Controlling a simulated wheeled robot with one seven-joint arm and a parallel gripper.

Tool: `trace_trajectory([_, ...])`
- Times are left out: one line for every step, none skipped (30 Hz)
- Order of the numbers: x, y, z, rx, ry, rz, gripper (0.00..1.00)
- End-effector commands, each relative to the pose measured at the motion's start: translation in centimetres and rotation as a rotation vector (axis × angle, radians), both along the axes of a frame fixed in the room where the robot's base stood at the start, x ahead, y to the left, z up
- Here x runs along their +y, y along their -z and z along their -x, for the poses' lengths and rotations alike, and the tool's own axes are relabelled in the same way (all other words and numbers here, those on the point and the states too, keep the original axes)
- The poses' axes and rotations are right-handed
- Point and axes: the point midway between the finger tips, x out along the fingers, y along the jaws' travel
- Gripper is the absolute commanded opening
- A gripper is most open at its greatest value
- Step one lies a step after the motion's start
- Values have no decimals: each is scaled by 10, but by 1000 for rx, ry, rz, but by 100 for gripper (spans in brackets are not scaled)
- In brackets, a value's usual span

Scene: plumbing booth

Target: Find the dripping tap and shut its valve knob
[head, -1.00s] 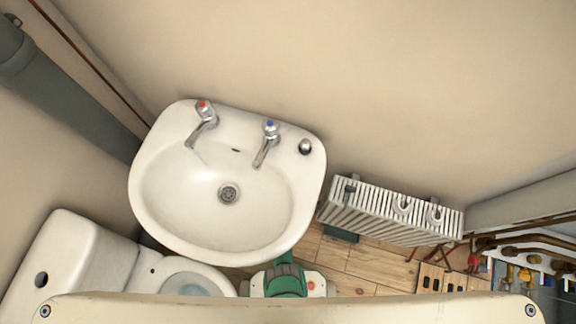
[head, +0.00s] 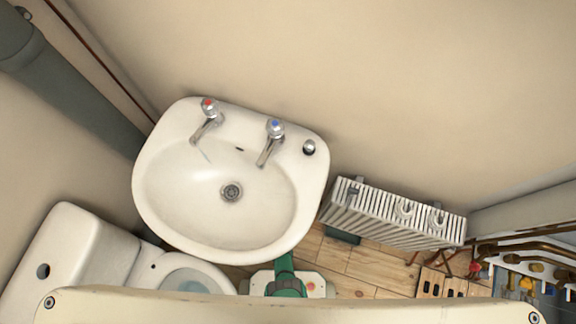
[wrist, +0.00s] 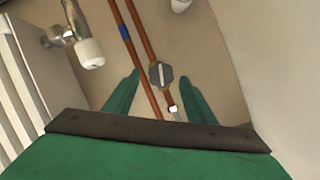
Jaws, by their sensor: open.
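The basin (head: 160,200) has a red-dotted tap (head: 208,118) on the left and a blue-dotted tap (head: 271,142) on the right. A faint bluish streak shows under the red-dotted tap's spout; none shows under the other. In the wrist view, a grey valve knob (wrist: 157,72) with a pale bar sits on a copper pipe. My gripper (wrist: 161,82) is open, its green fingers apart on either side of the knob in the picture; contact is not visible. In the head view only green parts of my arm show below the basin; the fingers are hidden.
A second copper pipe with a blue band (wrist: 125,30) runs left of the knob. A white radiator valve (wrist: 90,53) stands close on the left. A radiator (head: 390,212) is right of the basin, a toilet (head: 80,255) left. Pipework (head: 525,255) lies far right.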

Motion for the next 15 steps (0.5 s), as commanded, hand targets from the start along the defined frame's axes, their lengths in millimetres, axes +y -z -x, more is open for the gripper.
trace_trajectory([1,-1,6,1,0,-1,51])
trace_trajectory([1,-3,8,-1,0,-2,51])
trace_trajectory([1,-5,12,0,-1,-1,51])
trace_trajectory([2,-5,15,1,-1,-2,51])
trace_trajectory([2,-6,19,2,-1,-1,51])
trace_trajectory([3,-8,24,0,-1,-2,51])
trace_trajectory([3,-9,28,1,0,-2,51])
trace_trajectory([3,-11,31,0,1,-2,51])
trace_trajectory([4,-13,36,0,1,-2,51])
trace_trajectory([4,-14,40,1,1,-3,51])
trace_trajectory([4,-16,44,1,1,-3,51])
trace_trajectory([5,-17,50,1,1,-3,51])
trace_trajectory([6,-19,54,1,1,-3,51])
trace_trajectory([6,-20,58,1,0,-2,51])
trace_trajectory([7,-23,62,0,1,-2,51])
